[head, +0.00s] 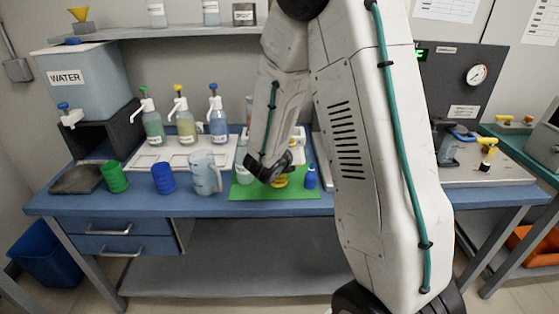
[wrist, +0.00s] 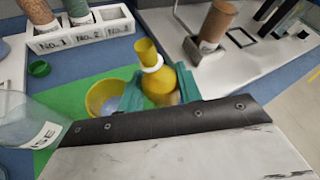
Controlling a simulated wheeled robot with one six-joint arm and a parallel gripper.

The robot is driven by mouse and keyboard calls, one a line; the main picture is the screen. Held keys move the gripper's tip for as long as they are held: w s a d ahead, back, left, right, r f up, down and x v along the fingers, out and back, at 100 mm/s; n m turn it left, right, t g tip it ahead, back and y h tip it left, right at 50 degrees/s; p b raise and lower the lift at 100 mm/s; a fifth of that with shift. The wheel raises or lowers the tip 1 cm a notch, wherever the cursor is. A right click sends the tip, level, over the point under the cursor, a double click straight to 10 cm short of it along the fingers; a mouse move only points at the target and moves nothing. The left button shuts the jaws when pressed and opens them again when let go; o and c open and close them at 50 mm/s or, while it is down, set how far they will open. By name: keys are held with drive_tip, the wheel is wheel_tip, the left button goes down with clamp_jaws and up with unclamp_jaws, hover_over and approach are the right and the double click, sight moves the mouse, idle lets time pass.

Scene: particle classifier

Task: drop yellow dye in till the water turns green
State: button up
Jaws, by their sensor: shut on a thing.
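In the wrist view, a yellow dye bottle (wrist: 158,85) with a white ring and a yellow top is between the teal fingers of my gripper (wrist: 160,95), which is shut on it. A yellow cup (wrist: 103,92) is just left of the bottle, on the green mat (wrist: 72,97). Its inside looks pale grey-blue, and I cannot tell the liquid's colour for sure. In the head view, my wrist covers most of this spot.
A clear labelled container (wrist: 30,122) is close on the left, and a numbered rack (wrist: 82,36) stands behind. In the head view, a clear jug (head: 204,174), a blue cup (head: 163,179) and a green cup (head: 114,177) stand left. Pump bottles (head: 186,125) stand behind.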

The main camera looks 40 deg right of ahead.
drive_tip(key=shift+w+a+r+n+g+h, duration=0.2)
drive_tip(key=shift+w+r+n+g+h, duration=0.15)
drive_tip(key=shift+n, duration=0.3)
drive_tip(key=shift+w+a+r+n+g+h, duration=0.15)
drive_tip(key=shift+w+a+n+g+h, duration=0.2)
drive_tip(key=shift+n, duration=0.3)
drive_tip(key=shift+d+r+n, duration=0.1)
drive_tip(key=shift+r+n, duration=0.15)
drive_tip(key=shift+n, duration=0.25)
drive_tip(key=shift+d, duration=0.1)
drive_tip(key=shift+s+d+f+n+g+h+p, duration=0.1)
drive_tip(key=shift+s+f+n+g+h+p, duration=0.1)
drive_tip(key=shift+f+n+g+h, duration=0.35)
drive_tip(key=shift+s+d+f+n+g+h+p, duration=0.15)
drive_tip(key=shift+f+n+h, duration=0.1)
drive_tip(key=shift+n, duration=0.5)
idle(2.7)
drive_tip(key=shift+r+n+h, duration=0.3)
drive_tip(key=shift+r+n, duration=0.1)
drive_tip(key=shift+n, duration=0.1)
idle(1.6)
